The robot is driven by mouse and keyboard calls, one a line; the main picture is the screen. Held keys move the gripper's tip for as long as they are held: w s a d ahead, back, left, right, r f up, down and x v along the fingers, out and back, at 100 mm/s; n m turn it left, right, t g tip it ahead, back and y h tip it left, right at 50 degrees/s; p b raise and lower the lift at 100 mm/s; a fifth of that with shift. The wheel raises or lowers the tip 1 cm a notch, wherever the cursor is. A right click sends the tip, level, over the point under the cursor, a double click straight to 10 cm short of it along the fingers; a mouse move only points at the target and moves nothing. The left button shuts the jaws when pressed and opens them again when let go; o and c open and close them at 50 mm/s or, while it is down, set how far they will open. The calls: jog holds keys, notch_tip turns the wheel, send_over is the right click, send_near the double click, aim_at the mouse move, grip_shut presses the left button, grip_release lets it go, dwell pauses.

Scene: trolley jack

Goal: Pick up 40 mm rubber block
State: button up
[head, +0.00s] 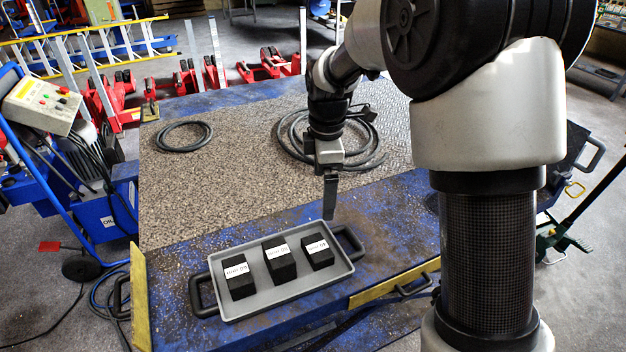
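Three black rubber blocks with white labels lie in a grey tray (328,286) on the blue table. The right block (318,256) is the smallest and looks like the 40 mm one; its label is too small to read surely. The middle block (279,266) and the left block (238,278) are larger. My gripper (330,216) points down, beyond the tray's far edge in the picture and above the right block in the image. Its fingers show as one dark strip, so I cannot tell whether they are open. No block is in it.
The tray has black handles at its left (203,296) and right ends. A textured mat (220,185) covers the far table, with a small black ring (184,136) and a coiled hose (290,137) on it. My arm hides the right side.

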notch_tip(320, 180, down, 9)
jog(key=w+a+n+b, duration=0.1)
jog(key=w+a+n, duration=0.1)
jog(key=a+n, duration=0.15)
jog(key=b, duration=0.2)
send_over(317, 247)
jog(key=a, duration=0.1)
jog(key=shift+g, duration=0.4)
jog(key=f, duration=1.1)
jog(key=shift+s+a, duration=0.1)
jog(key=shift+s, duration=0.2)
jog(key=shift+w+d+f+b, duration=0.1)
jog(key=shift+d+f+b, duration=0.1)
jog(key=shift+f, duration=0.8)
jog(key=shift+w+d+f+b, duration=0.15)
jog(key=shift+d+f, duration=0.1)
jog(key=shift+f, duration=0.75)
jog(key=shift+w+d+f+b, duration=0.1)
jog(key=shift+d+f, duration=0.1)
jog(key=shift+f, duration=0.8)
jog(key=c, duration=1.4)
